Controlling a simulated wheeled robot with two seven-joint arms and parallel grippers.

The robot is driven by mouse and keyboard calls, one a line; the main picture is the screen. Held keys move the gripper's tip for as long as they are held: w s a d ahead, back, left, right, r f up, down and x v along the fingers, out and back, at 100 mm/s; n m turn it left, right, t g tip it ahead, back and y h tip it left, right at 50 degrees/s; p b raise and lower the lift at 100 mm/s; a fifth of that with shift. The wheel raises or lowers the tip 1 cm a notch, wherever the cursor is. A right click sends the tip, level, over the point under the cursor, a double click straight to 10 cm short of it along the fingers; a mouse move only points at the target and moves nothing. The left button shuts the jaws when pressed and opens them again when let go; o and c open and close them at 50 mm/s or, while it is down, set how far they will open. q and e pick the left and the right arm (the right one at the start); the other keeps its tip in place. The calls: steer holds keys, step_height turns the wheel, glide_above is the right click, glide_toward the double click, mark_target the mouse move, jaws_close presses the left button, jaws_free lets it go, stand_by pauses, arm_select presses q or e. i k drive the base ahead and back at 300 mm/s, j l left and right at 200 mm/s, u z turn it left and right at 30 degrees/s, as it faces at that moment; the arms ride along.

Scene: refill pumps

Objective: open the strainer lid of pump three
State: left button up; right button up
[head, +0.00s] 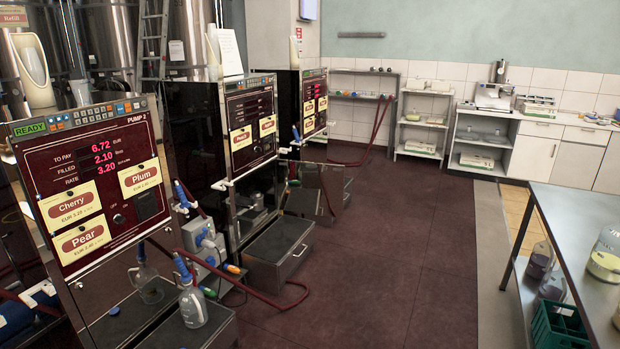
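The nearest dispenser (85,185) is marked PUMP 2 and shows a lit READY sign and red figures. A second dispenser (250,128) stands behind it, and a third (313,105) farther back. Their number labels are too small to read, so I cannot tell which is pump three. A grey pump housing (203,240) with blue parts sits low between the first and second dispensers. I cannot make out a strainer lid on any of them. Neither of my grippers is in view.
Glass bottles (193,305) stand at pump 2's foot. A dark red hose (270,300) loops onto the floor by a metal step box (280,255). A steel table (572,215) with a green crate (560,325) beneath is at right. The dark red floor (400,250) between is clear.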

mark_target(256, 195)
steer(key=i+j, duration=0.1)
steer(key=i, duration=1.75)
